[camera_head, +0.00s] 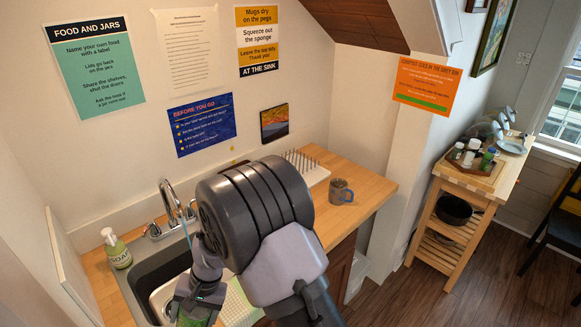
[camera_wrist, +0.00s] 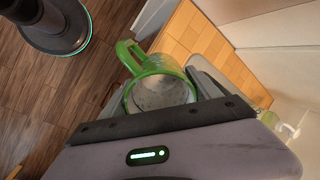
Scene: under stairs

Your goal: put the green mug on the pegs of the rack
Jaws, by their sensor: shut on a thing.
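The green mug (camera_wrist: 160,92) is between the two fingers of my gripper (camera_wrist: 158,76) in the wrist view, its open mouth towards the camera and its handle pointing to the upper left. The mug looks empty. In the head view my gripper (camera_head: 198,298) is at the bottom, in front of the sink, and only a bit of green mug (camera_head: 196,321) shows under it. The white rack with upright pegs (camera_head: 304,167) stands on the counter behind my arm. My arm hides part of it, and its visible pegs look empty.
A grey-blue mug (camera_head: 341,192) stands on the counter (camera_head: 372,188) right of the rack. The sink (camera_head: 148,282), faucet (camera_head: 173,206) and soap bottle (camera_head: 116,249) are at left. A wooden cart (camera_head: 468,190) with jars stands at right. The sloping ceiling (camera_head: 365,22) hangs above.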

